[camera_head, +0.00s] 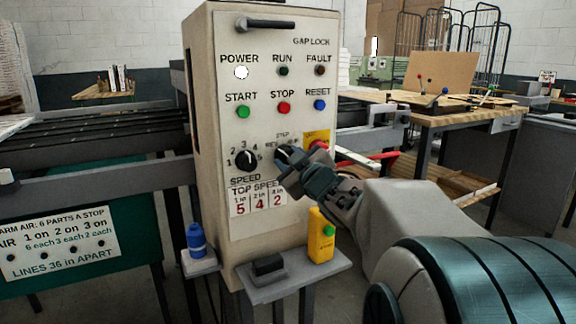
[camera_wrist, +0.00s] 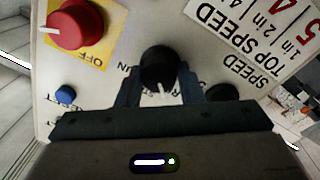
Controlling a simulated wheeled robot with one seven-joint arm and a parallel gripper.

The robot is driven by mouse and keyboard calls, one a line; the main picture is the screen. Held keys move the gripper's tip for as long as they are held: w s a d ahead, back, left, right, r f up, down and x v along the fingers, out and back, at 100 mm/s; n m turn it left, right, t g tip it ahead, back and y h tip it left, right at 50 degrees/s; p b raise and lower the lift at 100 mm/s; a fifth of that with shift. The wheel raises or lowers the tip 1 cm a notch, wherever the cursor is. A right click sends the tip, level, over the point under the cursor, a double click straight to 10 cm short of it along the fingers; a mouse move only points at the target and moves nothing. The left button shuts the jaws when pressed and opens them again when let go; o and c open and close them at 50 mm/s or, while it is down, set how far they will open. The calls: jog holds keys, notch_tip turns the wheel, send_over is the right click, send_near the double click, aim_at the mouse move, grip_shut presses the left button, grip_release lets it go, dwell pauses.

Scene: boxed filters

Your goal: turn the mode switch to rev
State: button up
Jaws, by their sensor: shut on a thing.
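The mode switch is a round black knob (camera_wrist: 158,66) with a white pointer, between my gripper's fingers in the wrist view. The pointer aims toward the bottom of that view, at my gripper's body; the label there is hidden. Part of a RUN label shows to the knob's left. My gripper (camera_head: 286,160) is at the panel in the head view, shut on this knob and covering most of it. In the head view, small STEP and partly covered REV lettering shows just above my gripper. The wrist view also shows my gripper (camera_wrist: 158,88).
The control box (camera_head: 212,220) has a speed knob (camera_head: 246,160) left of my gripper. A red switch on a yellow plate (camera_head: 317,138) is close at its upper right.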

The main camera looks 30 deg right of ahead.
dwell(0.4)
jog(key=o, duration=1)
jog(key=shift+d, duration=0.1)
